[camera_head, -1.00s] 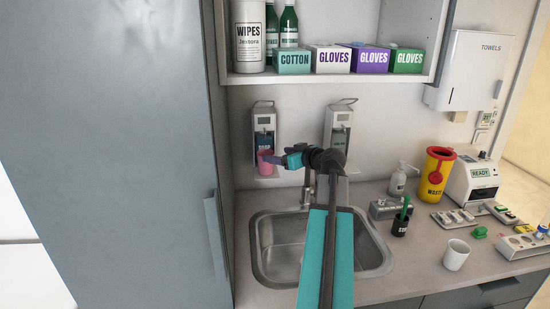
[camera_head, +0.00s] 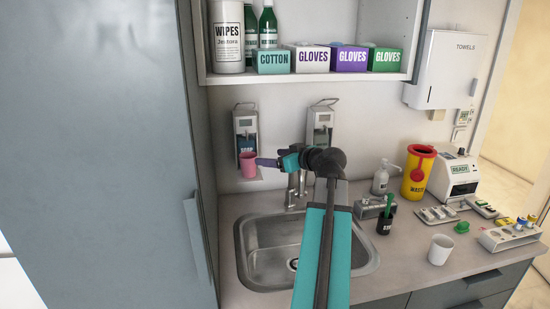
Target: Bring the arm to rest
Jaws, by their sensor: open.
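My arm reaches forward over the sink (camera_head: 290,262) with its teal forearm in the middle of the picture. My gripper (camera_head: 262,162) points left at the end of the arm, in front of the wall above the tap. A pink cup (camera_head: 248,164) stands under the left soap dispenser (camera_head: 245,125), on its small ledge. The gripper's tip is just right of the cup; whether it touches the cup is too small to tell. The jaws look open, and nothing clearly sits between them.
A shelf (camera_head: 310,78) with glove and cotton boxes hangs above the arm. A tall grey cabinet (camera_head: 95,150) stands close at left. On the counter at right are a white cup (camera_head: 440,249), a yellow waste bin (camera_head: 417,171), a black pen pot (camera_head: 385,224) and a tube rack (camera_head: 510,236).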

